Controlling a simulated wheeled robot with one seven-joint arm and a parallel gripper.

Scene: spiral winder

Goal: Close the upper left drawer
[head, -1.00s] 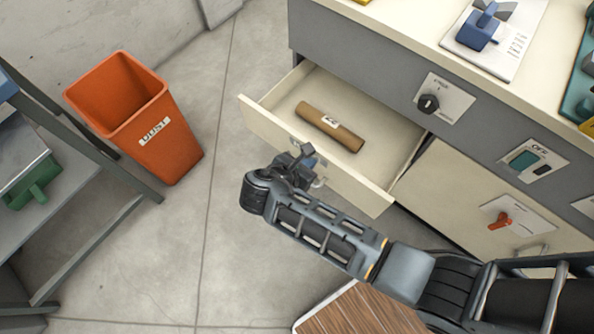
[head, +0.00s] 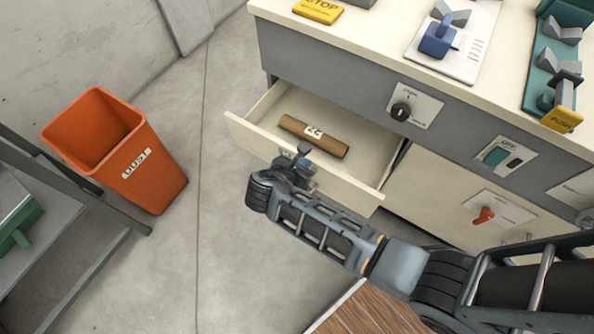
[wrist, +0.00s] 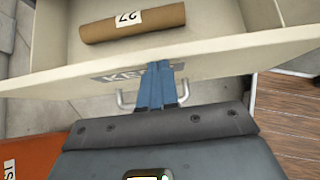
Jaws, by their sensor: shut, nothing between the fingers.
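The upper left drawer (head: 262,148) of the cream and grey cabinet stands open, pulled out toward me. A brown roll (head: 314,137) with a white label lies inside it; the wrist view shows the roll (wrist: 105,30) with the number 27. My gripper (head: 304,160) is at the outer face of the drawer front, near its middle. In the wrist view my blue fingers (wrist: 158,84) are together and empty, over the drawer's label plate and between the ends of its metal handle (wrist: 122,101). I cannot tell whether the fingertips touch the front.
An orange dust bin (head: 160,170) stands on the floor at left, beside a grey shelf frame (head: 75,195). A closed panel with a red knob (head: 484,215) is right of the drawer. A wooden surface (head: 365,312) lies below my arm. Floor is clear between bin and drawer.

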